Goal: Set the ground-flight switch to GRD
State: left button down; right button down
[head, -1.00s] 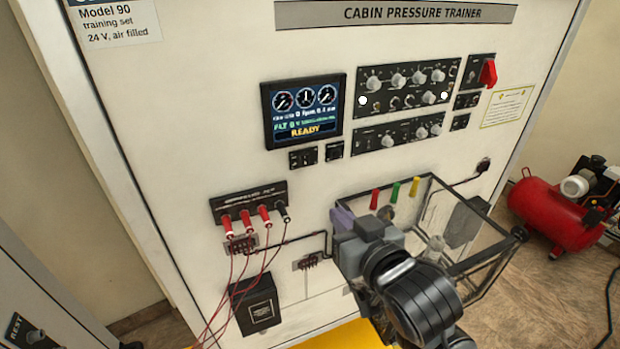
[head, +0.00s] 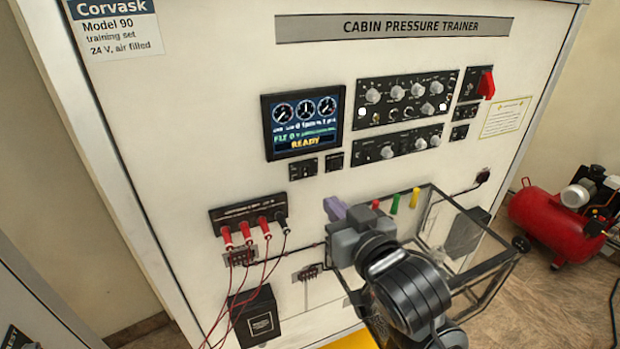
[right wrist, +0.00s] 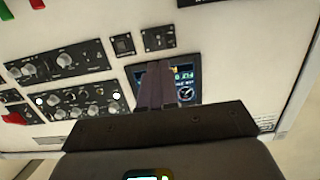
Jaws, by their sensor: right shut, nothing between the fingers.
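The cabin pressure trainer panel (head: 230,100) fills the head view. Small black switch plates sit below the lit display, a wider one (head: 303,168) and a narrower one (head: 334,161). Two more small plates, an upper one (head: 465,111) and a lower one (head: 459,132), sit at the right. Their lettering is too small to tell which is the ground-flight switch. My right gripper (head: 335,208), with purple fingers, is shut and empty in front of the panel, below the display plates. The right wrist view shows its fingers (right wrist: 155,85) together, overlapping the inverted display. My left gripper is out of view.
The display (head: 303,120) reads READY. Knob panels (head: 405,98) and a red rotary handle (head: 486,84) are to its right. A clear framed box (head: 480,265) juts out beside my right arm. Red leads (head: 262,270) hang at lower left. A red compressor (head: 550,220) stands at right.

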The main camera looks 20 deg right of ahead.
jog(key=p, duration=0.3)
send_near(304, 174)
jog(key=w, duration=0.5)
jog(key=shift+w+a+f, duration=0.15)
jog(key=shift+f, duration=0.1)
jog(key=shift+w+f, duration=0.2)
jog(key=shift+w, duration=0.55)
